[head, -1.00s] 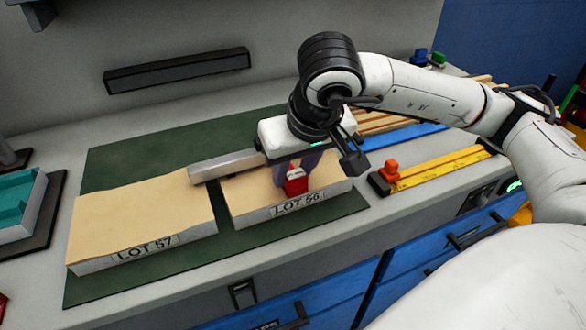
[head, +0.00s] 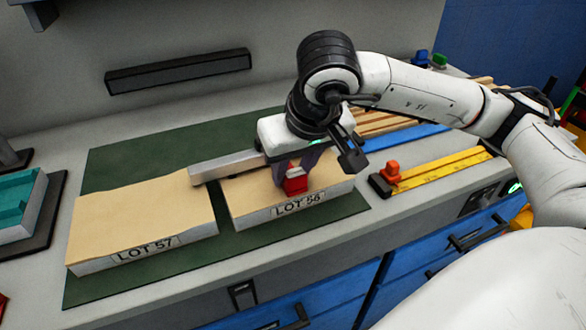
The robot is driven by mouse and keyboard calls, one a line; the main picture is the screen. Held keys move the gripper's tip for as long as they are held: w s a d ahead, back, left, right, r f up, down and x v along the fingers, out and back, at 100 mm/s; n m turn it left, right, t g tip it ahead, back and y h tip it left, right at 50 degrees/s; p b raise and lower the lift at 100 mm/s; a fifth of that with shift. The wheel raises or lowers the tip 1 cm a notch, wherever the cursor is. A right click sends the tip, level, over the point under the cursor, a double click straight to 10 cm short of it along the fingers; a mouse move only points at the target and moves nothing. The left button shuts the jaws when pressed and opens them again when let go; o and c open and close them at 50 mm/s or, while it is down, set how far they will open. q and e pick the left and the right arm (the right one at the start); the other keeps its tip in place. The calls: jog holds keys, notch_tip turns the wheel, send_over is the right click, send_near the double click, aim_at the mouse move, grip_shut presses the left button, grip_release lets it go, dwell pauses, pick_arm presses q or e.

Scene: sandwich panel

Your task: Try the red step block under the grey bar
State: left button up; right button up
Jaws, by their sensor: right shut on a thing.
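The red step block (head: 295,184) is between the fingers of my right gripper (head: 293,176), which is shut on it just over the LOT 56 panel (head: 248,203). The grey bar (head: 222,167) lies across the gap between the LOT 57 panel (head: 140,218) and the LOT 56 panel, its right end partly hidden by my gripper. The block is to the right of the visible part of the bar. I cannot tell whether the block touches the panel top. My left gripper is not in view.
Both panels lie on a green mat (head: 130,155). To the right are a yellow ruler (head: 445,166) with an orange-red piece (head: 391,171) at its end, a blue strip (head: 405,137) and wooden strips. A teal tray (head: 18,205) is at the left.

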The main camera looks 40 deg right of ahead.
jog(key=shift+w+d, duration=0.1)
jog(key=shift+w, duration=0.3)
dwell(0.7)
jog(key=shift+s, duration=0.1)
dwell(0.7)
jog(key=shift+s+a+b, duration=0.15)
jog(key=shift+s+b, duration=0.2)
jog(key=shift+s, duration=0.35)
jog(key=shift+s+a+b, duration=0.15)
jog(key=shift+s+b, duration=0.2)
jog(key=shift+s, duration=0.3)
jog(key=shift+r, duration=0.15)
jog(key=shift+r+p, duration=2.05)
jog(key=shift+r, duration=1.3)
